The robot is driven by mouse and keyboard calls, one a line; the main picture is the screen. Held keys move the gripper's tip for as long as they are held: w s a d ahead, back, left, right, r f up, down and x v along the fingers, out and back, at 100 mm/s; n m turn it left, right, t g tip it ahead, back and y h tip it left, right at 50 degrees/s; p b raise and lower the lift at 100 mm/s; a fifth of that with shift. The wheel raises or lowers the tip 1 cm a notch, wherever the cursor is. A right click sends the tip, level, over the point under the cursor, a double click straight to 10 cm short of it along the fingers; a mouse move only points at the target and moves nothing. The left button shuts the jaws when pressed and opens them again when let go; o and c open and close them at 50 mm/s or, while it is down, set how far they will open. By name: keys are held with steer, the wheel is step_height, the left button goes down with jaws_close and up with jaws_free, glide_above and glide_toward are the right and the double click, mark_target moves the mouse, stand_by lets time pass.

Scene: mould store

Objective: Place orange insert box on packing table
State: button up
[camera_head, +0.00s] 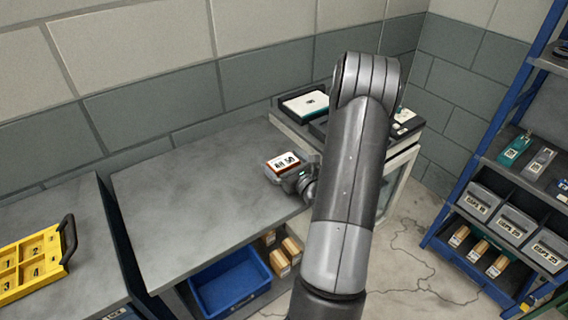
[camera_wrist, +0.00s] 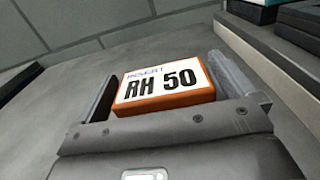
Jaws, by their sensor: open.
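The orange insert box (camera_head: 283,161) has a white label on top, reading "INSERT RH 50" in the wrist view (camera_wrist: 165,88). It is at the right part of the grey table (camera_head: 190,185), near the wall side, and appears to rest flat on the top. My gripper (camera_wrist: 166,76) is open around the box, one finger on its left and one on its right. A narrow gap shows beside each finger. In the head view my gripper (camera_head: 287,166) is small and partly hidden by the box and my arm. The box's underside is hidden.
The table's left part is clear. A blue bin (camera_head: 232,284) and cardboard boxes sit below it. A yellow case (camera_head: 32,262) stands on the left bench. A cabinet with dark trays (camera_head: 304,104) adjoins at the right. A blue-framed shelf (camera_head: 500,190) stands far right.

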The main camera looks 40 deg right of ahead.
steer(key=s, duration=1.1)
steer(key=shift+s, duration=0.3)
steer(key=a+r+n+g+y, duration=0.5)
steer(key=a+n, duration=0.3)
steer(key=a, duration=0.3)
steer(key=a+r+n+g+y, duration=0.45)
steer(key=a+n+y, duration=0.25)
steer(key=a, duration=0.4)
steer(key=s+a+r+n+g+h, duration=0.2)
steer(key=s+a+n+g, duration=0.45)
steer(key=n, duration=0.25)
steer(key=s+d+r+n+t+h, duration=0.1)
steer(key=s+r+n+t+h, duration=0.2)
steer(key=r+n+h, duration=0.6)
steer(key=shift+s+d+r+n+t+h, duration=0.3)
steer(key=shift+s+n+h, duration=0.2)
steer(key=shift+s+n, duration=0.75)
steer(key=shift+w+n, duration=0.25)
steer(key=shift+w, duration=0.05)
